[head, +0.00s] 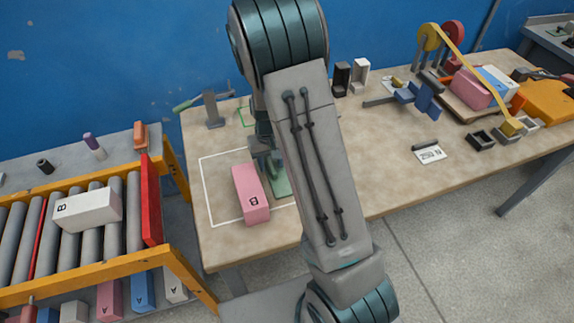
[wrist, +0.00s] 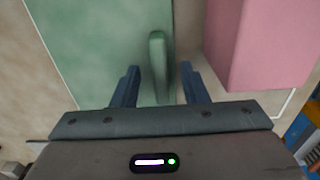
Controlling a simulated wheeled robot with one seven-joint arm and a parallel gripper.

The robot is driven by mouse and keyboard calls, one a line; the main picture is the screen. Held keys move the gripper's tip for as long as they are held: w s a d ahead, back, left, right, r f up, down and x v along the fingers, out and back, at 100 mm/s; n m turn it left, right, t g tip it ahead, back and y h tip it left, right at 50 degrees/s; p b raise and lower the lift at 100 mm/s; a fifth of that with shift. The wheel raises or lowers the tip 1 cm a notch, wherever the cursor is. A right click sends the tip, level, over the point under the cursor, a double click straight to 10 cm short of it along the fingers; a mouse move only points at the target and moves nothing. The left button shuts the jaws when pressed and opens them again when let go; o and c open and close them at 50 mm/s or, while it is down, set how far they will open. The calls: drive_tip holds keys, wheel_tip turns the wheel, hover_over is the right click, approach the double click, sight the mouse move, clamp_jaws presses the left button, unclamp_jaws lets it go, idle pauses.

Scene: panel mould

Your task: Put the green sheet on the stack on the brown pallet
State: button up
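A flat green piece (head: 281,184) with an upright rounded grip lies on the table inside a white outline, partly hidden by my arm. In the wrist view the green piece (wrist: 95,50) fills the left, and its upright grip (wrist: 158,65) stands between my fingers. My gripper (wrist: 162,85) is open, with a gap on each side of the grip. My gripper also shows low over the green piece in the head view (head: 264,158). No separate green sheet is clear. A brown base (head: 452,103) under a pink block (head: 472,88) at the right may be the pallet.
A pink block marked B (head: 250,195) lies close beside the green piece; it also shows in the wrist view (wrist: 265,45). A roller conveyor with a white block (head: 88,210) stands at left. A tape stand (head: 430,45) is at back right. The table's middle is mostly clear.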

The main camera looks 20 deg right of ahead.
drive_tip(key=shift+c, duration=0.3)
clamp_jaws()
drive_tip(key=shift+r, duration=0.1)
drive_tip(key=shift+r, duration=0.45)
wheel_tip(320, 180, up, 3)
drive_tip(key=shift+w+f, duration=0.1)
drive_tip(key=shift+f, duration=0.1)
drive_tip(key=s+d+r+b, duration=0.2)
drive_tip(key=s+d+r, duration=0.5)
drive_tip(key=d, duration=0.2)
drive_tip(key=shift+s+d+r, duration=0.15)
drive_tip(key=shift+r, duration=0.05)
